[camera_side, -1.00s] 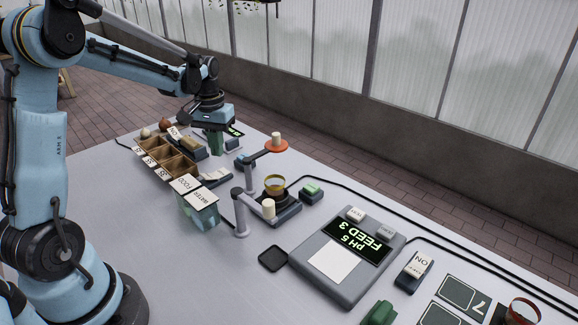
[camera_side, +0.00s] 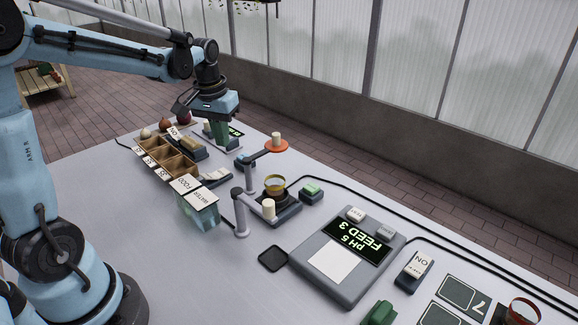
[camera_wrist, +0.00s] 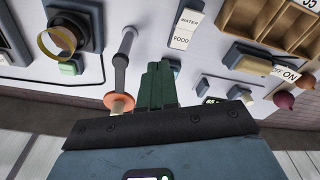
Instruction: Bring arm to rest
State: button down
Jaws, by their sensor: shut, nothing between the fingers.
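My gripper (camera_side: 219,132) hangs down over the far left end of the table, above the small devices beside the wooden tray. Its green fingers are shut together with nothing between them. In the wrist view the closed fingers (camera_wrist: 157,84) point toward the table, with a gap of table showing beyond them. Whether the fingertips clear the device behind them is hard to tell from the side view.
A compartment tray (camera_side: 170,160), a box labelled WATER and FOOD (camera_side: 197,205), an arm with an orange disc (camera_side: 276,147) and a stand with a yellow ring (camera_side: 275,184) are near. A panel reading pH 5 FEED 3 (camera_side: 335,270) lies right. The table's front left (camera_side: 120,220) is clear.

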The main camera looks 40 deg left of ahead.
jog(key=s+d+m+t, duration=0.1)
jog(key=s+d, duration=0.1)
jog(key=d, duration=0.2)
jog(key=s+d+r+m+t, duration=0.1)
jog(key=s+d+m+t, duration=0.1)
jog(key=d, duration=0.3)
jog(key=s+d+m+t, duration=0.1)
jog(key=s+d+t, duration=0.1)
jog(key=s+d, duration=0.2)
jog(key=shift+s+d+r+m, duration=0.1)
jog(key=shift+d+r+m, duration=0.2)
jog(key=shift+d, duration=0.15)
jog(key=shift+s+d+f+t+h, duration=0.15)
jog(key=shift+s+d+t+h, duration=0.15)
jog(key=shift+t, duration=0.1)
